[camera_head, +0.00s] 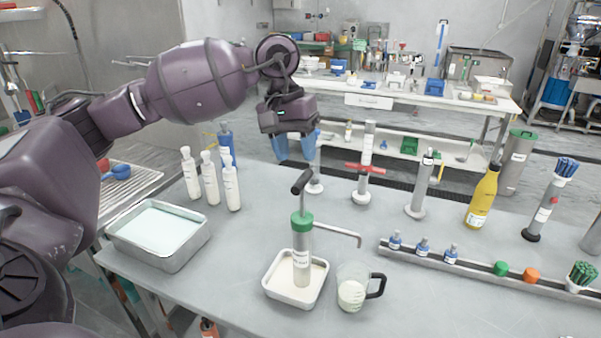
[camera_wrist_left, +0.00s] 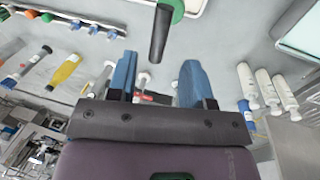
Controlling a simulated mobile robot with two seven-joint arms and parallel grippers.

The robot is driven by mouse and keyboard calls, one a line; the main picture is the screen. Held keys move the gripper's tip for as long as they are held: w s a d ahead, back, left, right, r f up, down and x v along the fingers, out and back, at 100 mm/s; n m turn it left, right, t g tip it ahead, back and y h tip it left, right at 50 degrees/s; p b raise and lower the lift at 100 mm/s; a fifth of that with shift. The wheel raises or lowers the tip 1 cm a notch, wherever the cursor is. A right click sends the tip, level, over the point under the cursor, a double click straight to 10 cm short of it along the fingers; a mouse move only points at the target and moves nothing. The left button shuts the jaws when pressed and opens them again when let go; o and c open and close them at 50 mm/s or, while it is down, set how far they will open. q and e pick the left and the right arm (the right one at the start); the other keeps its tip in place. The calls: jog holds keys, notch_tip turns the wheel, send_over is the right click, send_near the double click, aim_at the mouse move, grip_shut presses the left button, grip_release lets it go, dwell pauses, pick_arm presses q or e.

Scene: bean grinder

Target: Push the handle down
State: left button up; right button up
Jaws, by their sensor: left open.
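A white dispenser (camera_head: 301,262) with a green collar (camera_head: 301,222) and a thin bent spout (camera_head: 340,232) stands upright in a small white tray (camera_head: 319,291). Its black handle (camera_head: 302,181) sits on top of a raised grey rod. The handle also shows in the left wrist view (camera_wrist_left: 162,35), at the top centre, its end lined up with the gap between the fingers. My left gripper (camera_head: 295,148) is open and empty, blue fingers pointing down, above and behind the handle and apart from it. It also shows in the left wrist view (camera_wrist_left: 158,80). My right gripper is out of view.
A measuring cup (camera_head: 351,291) with pale contents stands right of the small tray. A metal pan (camera_head: 160,232) and several white bottles (camera_head: 210,180) are at left. A red-handled device (camera_head: 365,168), a yellow bottle (camera_head: 482,197) and a rack (camera_head: 480,268) are behind and right.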

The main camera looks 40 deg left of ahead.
aim_at(302, 177)
pick_arm(q)
jog(key=shift+w+d+f, duration=0.1)
jog(key=shift+d+f, duration=0.1)
jog(key=shift+f, duration=0.65)
jog(key=shift+d+f, duration=0.15)
jog(key=shift+f, duration=0.75)
jog(key=shift+w+d+f, duration=0.1)
jog(key=shift+d+f, duration=0.1)
jog(key=shift+f, duration=0.65)
grip_shut()
